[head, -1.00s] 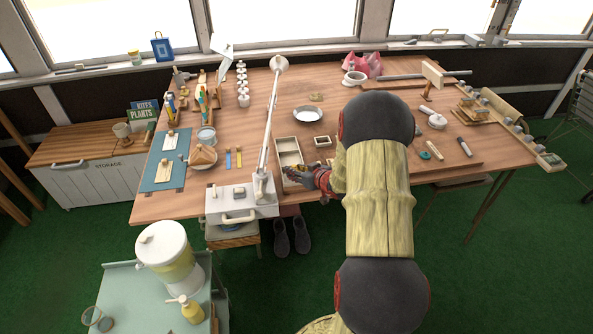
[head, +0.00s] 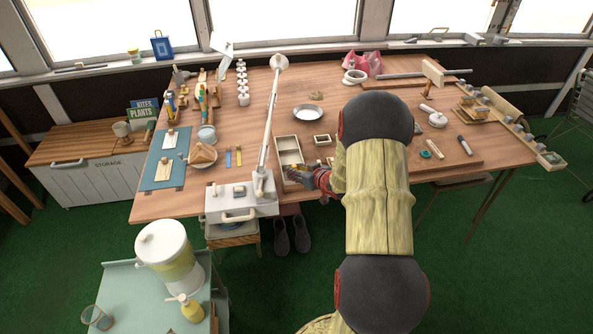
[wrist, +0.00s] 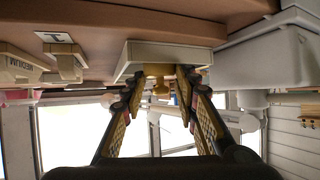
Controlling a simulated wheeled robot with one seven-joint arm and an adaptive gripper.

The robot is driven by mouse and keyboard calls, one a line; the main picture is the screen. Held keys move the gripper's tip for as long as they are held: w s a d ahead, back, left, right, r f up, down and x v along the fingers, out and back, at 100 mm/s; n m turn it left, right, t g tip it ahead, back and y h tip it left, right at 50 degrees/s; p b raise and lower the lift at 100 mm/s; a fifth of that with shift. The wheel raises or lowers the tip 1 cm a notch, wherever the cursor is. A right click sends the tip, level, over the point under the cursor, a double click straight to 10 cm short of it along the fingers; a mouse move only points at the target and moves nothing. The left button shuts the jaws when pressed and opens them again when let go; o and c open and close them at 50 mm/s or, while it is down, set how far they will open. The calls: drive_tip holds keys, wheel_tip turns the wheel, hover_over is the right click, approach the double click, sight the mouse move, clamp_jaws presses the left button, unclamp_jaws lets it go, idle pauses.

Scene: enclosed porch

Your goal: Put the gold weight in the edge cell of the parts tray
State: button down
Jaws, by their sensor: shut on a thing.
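The parts tray (head: 276,148) is a pale, shallow tray with raised walls, near the front of the workbench. Its wall also shows in the wrist view (wrist: 190,54). My gripper (head: 296,171) is at the tray's front part, partly hidden by my arm. In the wrist view my gripper (wrist: 163,76) has its fingers shut on the gold weight (wrist: 157,71), a small brassy piece with a knob. The weight is right at the tray wall there. I cannot tell whether it touches the tray floor, and the cell under it is mostly hidden.
A small dark-filled box (head: 322,140) stands just right of the tray. A white lamp arm (head: 269,125) rises close on its left, above a white case (head: 241,200). A metal dish (head: 308,113) lies behind. The bench centre is fairly clear.

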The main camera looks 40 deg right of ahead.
drive_tip(key=shift+f, duration=0.15)
drive_tip(key=c, duration=1.3)
unclamp_jaws()
drive_tip(key=shift+o, duration=0.6)
drive_tip(key=o, duration=0.5)
drive_tip(key=shift+f, duration=0.1)
drive_tip(key=shift+s+a+r+p, duration=0.15)
drive_tip(key=shift+s+r+p, duration=0.9)
drive_tip(key=shift+r+p, duration=0.2)
drive_tip(key=shift+s+a+r+p, duration=0.15)
drive_tip(key=shift+s+r+p, duration=0.95)
drive_tip(key=shift+p, duration=0.1)
